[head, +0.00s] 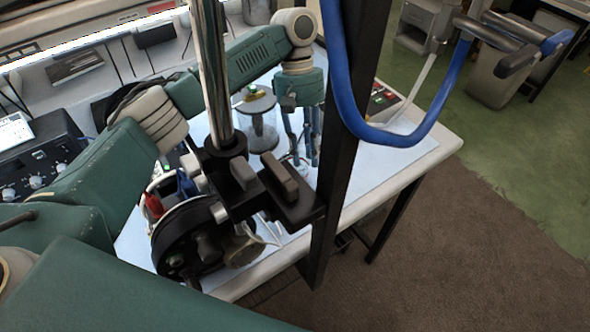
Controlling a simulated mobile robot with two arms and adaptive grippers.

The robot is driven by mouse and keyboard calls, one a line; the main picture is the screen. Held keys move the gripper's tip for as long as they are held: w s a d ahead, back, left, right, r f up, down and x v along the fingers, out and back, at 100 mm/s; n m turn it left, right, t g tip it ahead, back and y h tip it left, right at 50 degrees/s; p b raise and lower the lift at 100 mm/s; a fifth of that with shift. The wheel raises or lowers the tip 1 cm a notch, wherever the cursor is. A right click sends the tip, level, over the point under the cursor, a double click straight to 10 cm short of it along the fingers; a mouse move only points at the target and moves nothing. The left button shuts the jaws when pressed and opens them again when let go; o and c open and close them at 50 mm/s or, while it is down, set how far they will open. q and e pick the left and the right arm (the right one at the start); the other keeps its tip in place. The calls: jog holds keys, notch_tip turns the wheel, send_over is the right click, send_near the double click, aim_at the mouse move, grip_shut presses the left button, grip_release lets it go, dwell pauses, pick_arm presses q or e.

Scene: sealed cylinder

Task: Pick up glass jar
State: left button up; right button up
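A clear glass jar (259,132) with a greenish top stands upright on the pale blue table mat, near the middle of the head view. My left gripper (303,152) hangs just right of the jar in the picture, with its blue-grey fingers pointing down. The fingers are spread apart, and no jar is between them. A small round item shows at the fingertips; I cannot tell whether they touch it. My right gripper is not in view. A metal pole stands in front of the scene, left of the jar.
A dark upright post (345,150) and a blue tube handle (400,138) stand in front, to the right. A black clamp and wheel assembly (185,245) hides the table's near left part. A black box with knobs (40,160) is at left. Bare mat shows right of the gripper.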

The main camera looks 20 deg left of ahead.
pick_arm(q)
jog(key=shift+s+d+f, duration=0.25)
jog(key=shift+f, duration=0.35)
grip_shut()
jog(key=shift+r, duration=0.1)
